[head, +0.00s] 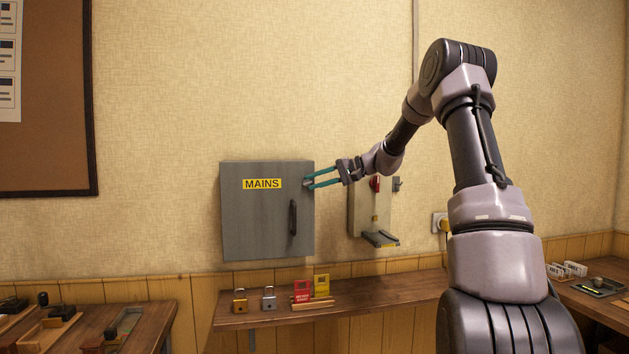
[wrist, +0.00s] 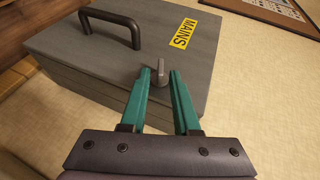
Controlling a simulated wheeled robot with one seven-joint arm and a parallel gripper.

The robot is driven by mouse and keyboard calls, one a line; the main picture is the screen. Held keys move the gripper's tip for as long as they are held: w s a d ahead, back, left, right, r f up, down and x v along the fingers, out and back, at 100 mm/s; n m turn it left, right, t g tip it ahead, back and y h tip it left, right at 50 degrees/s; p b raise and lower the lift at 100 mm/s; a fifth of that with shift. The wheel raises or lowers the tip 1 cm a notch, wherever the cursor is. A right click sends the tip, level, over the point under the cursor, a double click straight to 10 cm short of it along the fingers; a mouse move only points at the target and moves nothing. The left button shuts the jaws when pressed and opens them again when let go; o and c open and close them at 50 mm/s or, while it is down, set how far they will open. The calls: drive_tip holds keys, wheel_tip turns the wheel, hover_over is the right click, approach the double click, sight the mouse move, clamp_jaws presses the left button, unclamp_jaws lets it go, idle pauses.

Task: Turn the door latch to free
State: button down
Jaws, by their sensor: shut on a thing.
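The grey cabinet door (head: 262,220) is marked MAINS and stands closed in the head view. Its small grey latch (wrist: 159,67) is near the door's edge in the wrist view, with its tip pointing roughly away from my wrist. My gripper (head: 308,183) reaches in from the right to the door's upper right edge. In the wrist view, my gripper (wrist: 160,78) has its teal fingers on either side of the latch, shut on it. The latch's base is partly hidden, and its exact angle is hard to tell in the head view.
A black door handle (head: 293,217) is below and left of the latch. A wall switch box (head: 362,215) with a red part hangs right of the cabinet. A shelf (head: 400,292) below holds several padlocks, including a brass one (head: 240,302). The wall above the cabinet is clear.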

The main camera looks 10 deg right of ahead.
drive_tip(key=shift+d+f+m+t+y, duration=0.1)
drive_tip(key=shift+f+m+t+y, duration=0.15)
drive_tip(key=shift+y, duration=0.45)
drive_tip(key=shift+f+m+t+y, duration=0.15)
drive_tip(key=shift+m+t+y, duration=0.1)
drive_tip(key=shift+y, duration=0.75)
drive_tip(key=c, duration=1)
unclamp_jaws()
drive_tip(key=v, duration=1)
drive_tip(key=shift+s+d, duration=0.15)
drive_tip(key=shift+d, duration=0.15)
